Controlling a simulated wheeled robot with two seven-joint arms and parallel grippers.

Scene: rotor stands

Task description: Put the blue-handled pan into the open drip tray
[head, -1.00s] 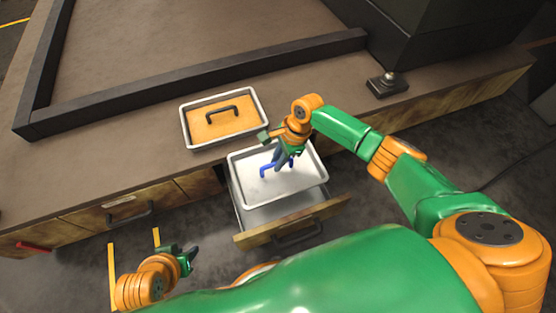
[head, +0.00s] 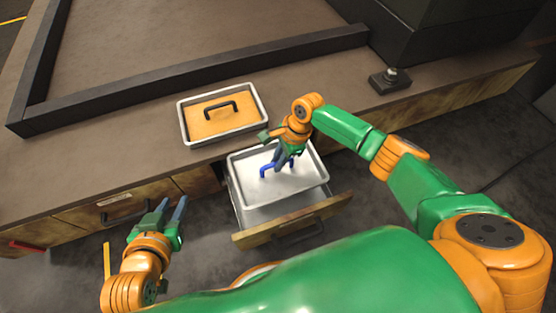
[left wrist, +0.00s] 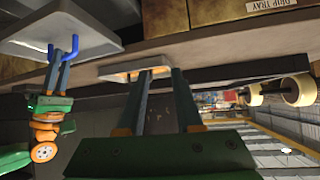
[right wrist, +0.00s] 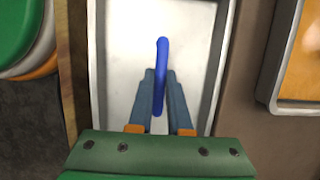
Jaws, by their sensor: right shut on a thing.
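The blue-handled pan (head: 304,174) is a shallow pale metal tray with an upright blue handle (right wrist: 162,55). My right gripper (head: 276,167) is shut on that handle, and its fingers lie on either side of it in the right wrist view. The pan is over the pulled-out wooden drawer (head: 292,221) and hides most of its inside; I cannot tell whether they touch. My left gripper (head: 171,206) is open and empty, in front of the closed drawer at the left. The left wrist view also shows the pan (left wrist: 88,28) at upper left.
A second pan (head: 262,108) with an orange inside and a black handle sits on the counter just behind. A closed drawer (head: 75,218) is left of the open one. Dark bars edge the counter's back part.

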